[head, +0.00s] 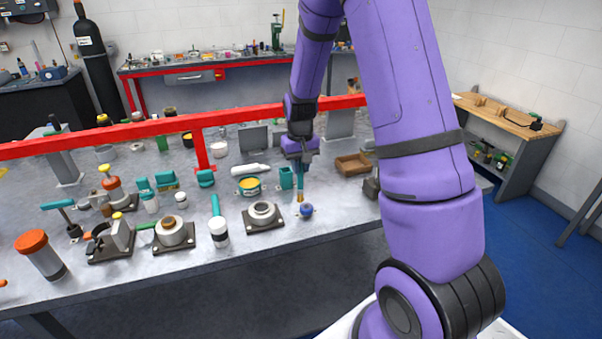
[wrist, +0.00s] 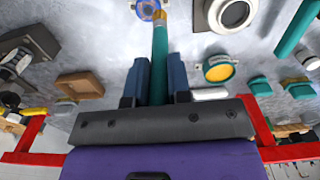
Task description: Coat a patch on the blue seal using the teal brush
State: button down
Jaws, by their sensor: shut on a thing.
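My gripper (head: 300,163) is shut on the teal brush (head: 300,182), which hangs with its tan tip pointing down. In the wrist view the brush (wrist: 159,60) runs between the two fingers of the gripper (wrist: 159,75). The blue seal (head: 307,210) lies on the bench near the front edge, just below and right of the brush tip. In the wrist view the blue seal (wrist: 147,9) is at the top edge, partly cut off, with the tip overlapping its side. I cannot tell whether the tip touches it.
A round grey part on a dark base (head: 263,215) stands left of the seal. A brown wooden tray (head: 353,164) is at right. A red rail (head: 240,117) crosses behind.

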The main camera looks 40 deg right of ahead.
jog(key=shift+r, duration=2.5)
